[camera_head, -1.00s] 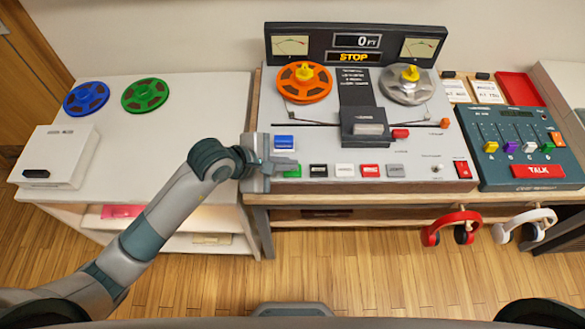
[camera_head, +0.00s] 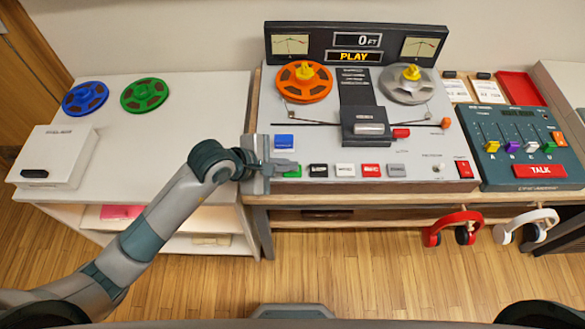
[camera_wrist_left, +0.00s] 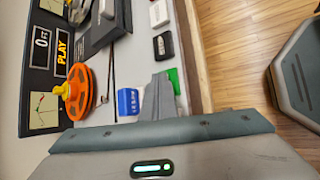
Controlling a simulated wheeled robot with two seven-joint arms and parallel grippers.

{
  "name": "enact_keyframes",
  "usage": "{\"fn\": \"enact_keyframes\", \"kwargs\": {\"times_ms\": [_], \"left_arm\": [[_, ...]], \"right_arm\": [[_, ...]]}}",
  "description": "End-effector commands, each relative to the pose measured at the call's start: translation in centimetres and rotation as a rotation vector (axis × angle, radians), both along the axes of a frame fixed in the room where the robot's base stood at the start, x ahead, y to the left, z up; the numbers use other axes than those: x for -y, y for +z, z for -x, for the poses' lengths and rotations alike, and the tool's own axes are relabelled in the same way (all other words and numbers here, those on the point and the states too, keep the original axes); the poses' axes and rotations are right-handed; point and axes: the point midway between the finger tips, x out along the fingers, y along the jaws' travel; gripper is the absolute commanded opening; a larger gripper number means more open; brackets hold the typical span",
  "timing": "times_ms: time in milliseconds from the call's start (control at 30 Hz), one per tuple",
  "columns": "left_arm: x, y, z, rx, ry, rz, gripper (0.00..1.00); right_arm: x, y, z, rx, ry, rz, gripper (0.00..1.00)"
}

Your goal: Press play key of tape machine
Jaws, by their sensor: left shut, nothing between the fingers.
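The tape machine (camera_head: 320,147) stands on the wooden bench, with an orange reel (camera_head: 304,84) and a grey reel (camera_head: 408,86) on top. Its lit display (camera_head: 354,57) reads PLAY, and the counter above it reads 0 FT. The green key (camera_head: 292,173) is at the left end of the front key row, beneath a blue key (camera_head: 284,141). My left gripper (camera_head: 291,166) is shut and empty, its fingertips at the green key. In the left wrist view the fingers partly cover the green key (camera_wrist_left: 174,78); contact is hard to tell. My right gripper is not in view.
Black, white, red and grey keys (camera_head: 345,171) continue to the right along the row. A mixer with a red TALK button (camera_head: 540,171) stands at the right. Red headphones (camera_head: 452,226) and white headphones (camera_head: 525,222) hang below the bench edge. A white side table (camera_head: 185,130) is at the left.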

Motion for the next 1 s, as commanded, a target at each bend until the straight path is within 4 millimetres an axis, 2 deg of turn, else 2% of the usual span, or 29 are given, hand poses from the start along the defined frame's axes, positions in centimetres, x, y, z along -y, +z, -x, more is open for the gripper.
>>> {"fn": "enact_keyframes", "kwargs": {"times_ms": [633,1000], "left_arm": [[-0.1,-0.6,0.0,-0.002,0.001,-0.003,0.0],[0.1,1.0,-0.1,-0.001,0.001,-0.002,0.0]], "right_arm": [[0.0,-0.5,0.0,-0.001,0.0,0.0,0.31],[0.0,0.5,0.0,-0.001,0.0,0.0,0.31]]}}
